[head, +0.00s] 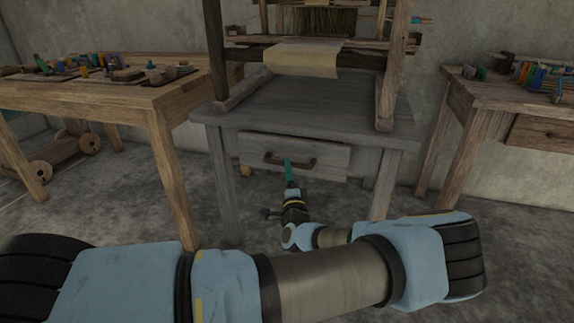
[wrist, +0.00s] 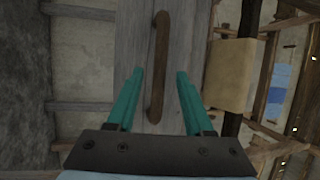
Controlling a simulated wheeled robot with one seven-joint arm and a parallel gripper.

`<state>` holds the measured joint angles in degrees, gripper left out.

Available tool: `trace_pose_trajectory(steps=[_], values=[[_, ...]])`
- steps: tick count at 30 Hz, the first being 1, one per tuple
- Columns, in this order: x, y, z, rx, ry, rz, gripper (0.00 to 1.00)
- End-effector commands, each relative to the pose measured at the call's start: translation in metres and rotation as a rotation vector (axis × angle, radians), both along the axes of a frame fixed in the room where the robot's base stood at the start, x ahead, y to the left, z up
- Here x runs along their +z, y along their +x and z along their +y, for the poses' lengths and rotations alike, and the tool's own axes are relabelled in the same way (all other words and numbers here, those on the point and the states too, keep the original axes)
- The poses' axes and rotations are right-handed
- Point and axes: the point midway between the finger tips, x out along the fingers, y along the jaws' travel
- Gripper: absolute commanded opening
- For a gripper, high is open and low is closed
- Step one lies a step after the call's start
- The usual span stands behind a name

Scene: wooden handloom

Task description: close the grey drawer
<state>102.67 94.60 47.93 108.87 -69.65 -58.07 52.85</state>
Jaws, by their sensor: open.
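The grey drawer (head: 255,146) is under the top of the grey table (head: 300,110) in the head view. Its front also shows in the wrist view (wrist: 190,35). I cannot tell exactly how far it stands out. A dark curved handle (head: 272,160) is on the drawer front; it looks brown and upright in the wrist view (wrist: 158,35). My gripper (head: 287,162) is in front of the handle, its teal fingers pointing at the drawer. In the wrist view my gripper (wrist: 160,71) is open, with the handle between the fingers in the picture. Contact cannot be told.
A wooden loom (head: 388,70) with a pale cloth (head: 300,58) stands on the grey table. A wooden bench (head: 150,95) with tools stands at left, another table (head: 490,95) at right. Their legs flank the grey table. Concrete floor (head: 120,195) is visible.

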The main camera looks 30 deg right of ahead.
Motion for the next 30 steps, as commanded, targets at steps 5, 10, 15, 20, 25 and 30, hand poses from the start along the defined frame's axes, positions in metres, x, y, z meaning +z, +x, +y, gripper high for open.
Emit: trace_pose_trajectory(steps=[5, 10, 15, 20, 25, 30], values=[[0.004, 0.024, -0.008, 0.0, 0.001, 0.0, 0.52], [0.006, 0.034, -0.012, 0.0, 0.002, 0.002, 0.52], [0.006, 0.035, -0.013, 0.0, 0.003, 0.001, 0.52], [0.006, 0.035, -0.013, 0.0, 0.003, 0.001, 0.46], [0.006, 0.035, -0.012, 0.0, 0.003, 0.001, 0.27], [0.006, 0.035, -0.012, 0.0, 0.003, 0.001, 0.08]])
